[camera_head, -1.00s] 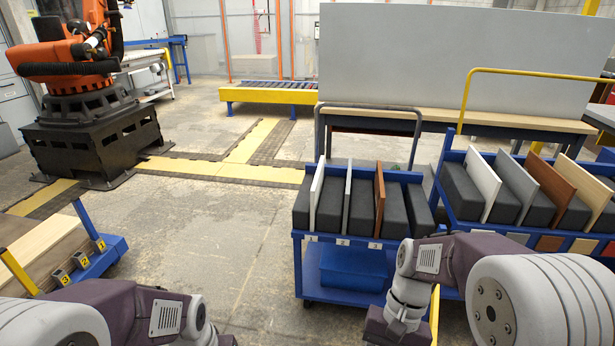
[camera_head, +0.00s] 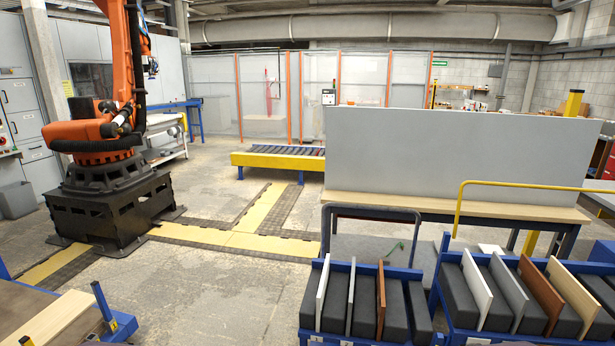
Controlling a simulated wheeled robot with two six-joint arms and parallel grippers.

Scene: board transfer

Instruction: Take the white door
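A thin white board (camera_head: 323,293) stands upright in the left one of two blue carts, in a slot between dark grey foam blocks. Another white board (camera_head: 477,289) stands upright in the right cart, at the left of its row. I cannot tell which of the two is the white door. Neither of my grippers is in view.
The left cart also holds a light grey board (camera_head: 351,296) and a brown board (camera_head: 381,300). The right cart holds grey, brown (camera_head: 541,287) and beige boards. A large grey panel (camera_head: 450,150) stands behind. An orange robot arm (camera_head: 100,135) is at left. Mid-left floor is free.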

